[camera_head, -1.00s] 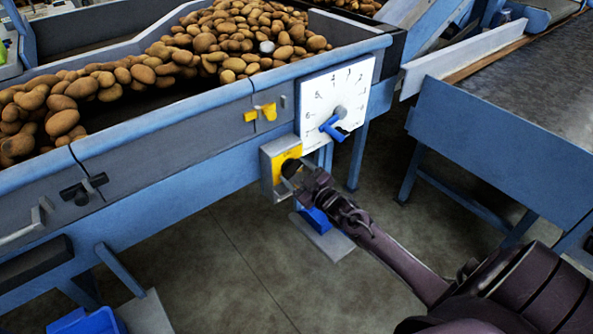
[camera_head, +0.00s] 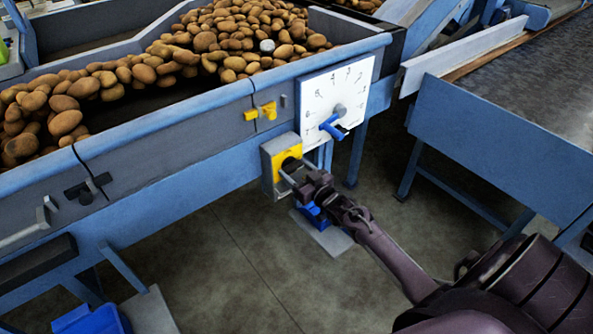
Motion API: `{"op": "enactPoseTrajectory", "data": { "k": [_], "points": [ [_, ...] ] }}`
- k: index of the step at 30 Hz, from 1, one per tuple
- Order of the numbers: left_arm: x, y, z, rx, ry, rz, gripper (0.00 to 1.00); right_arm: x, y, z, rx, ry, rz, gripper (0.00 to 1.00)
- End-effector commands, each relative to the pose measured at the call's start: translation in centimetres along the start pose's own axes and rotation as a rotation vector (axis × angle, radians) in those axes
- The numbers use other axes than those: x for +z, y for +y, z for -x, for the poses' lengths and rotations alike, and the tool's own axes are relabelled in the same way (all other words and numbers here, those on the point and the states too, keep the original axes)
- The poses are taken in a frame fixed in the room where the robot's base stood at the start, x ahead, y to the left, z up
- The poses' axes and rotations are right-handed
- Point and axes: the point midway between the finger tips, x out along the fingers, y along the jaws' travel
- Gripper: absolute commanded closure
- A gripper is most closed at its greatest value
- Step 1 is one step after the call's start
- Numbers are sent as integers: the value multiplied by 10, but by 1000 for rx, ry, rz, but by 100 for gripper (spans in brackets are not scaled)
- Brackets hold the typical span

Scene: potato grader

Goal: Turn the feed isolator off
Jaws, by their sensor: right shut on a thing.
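The feed isolator (camera_head: 268,165) is a grey box with a yellow face, mounted on the blue frame below the hopper's near right corner. Its dark knob (camera_head: 289,163) shows partly on the yellow face. My right gripper (camera_head: 292,176) reaches in from the lower right and is shut on the knob. The fingers and wrist hide part of the knob, so I cannot tell its exact angle. My left gripper is not in view.
A white dial panel (camera_head: 318,88) with a blue pointer handle (camera_head: 333,127) stands just above right of the isolator. A yellow latch (camera_head: 265,111) is on the hopper side (camera_head: 190,135). A blue conveyor frame (camera_head: 490,150) stands at right. Open floor lies below.

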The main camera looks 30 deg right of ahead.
Motion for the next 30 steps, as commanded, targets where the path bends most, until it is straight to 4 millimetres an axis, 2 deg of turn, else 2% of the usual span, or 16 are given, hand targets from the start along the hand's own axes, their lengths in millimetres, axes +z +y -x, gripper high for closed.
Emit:
{"op": "enactPoseTrajectory", "data": {
  "k": [8,9,14,23,26,30],
  "points": [
    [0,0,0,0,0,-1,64,2,-1,0,-1,-3,-7,59],
    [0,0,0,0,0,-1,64,2,-1,0,-1,-3,-7,34],
    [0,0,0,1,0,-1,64,1,-1,0,0,-2,-5,15],
    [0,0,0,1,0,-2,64,0,0,2,0,-1,-2,15],
    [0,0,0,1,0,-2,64,2,0,11,0,-3,-2,15],
    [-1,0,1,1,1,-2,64,2,0,33,0,-4,-1,15]
  ]
}}
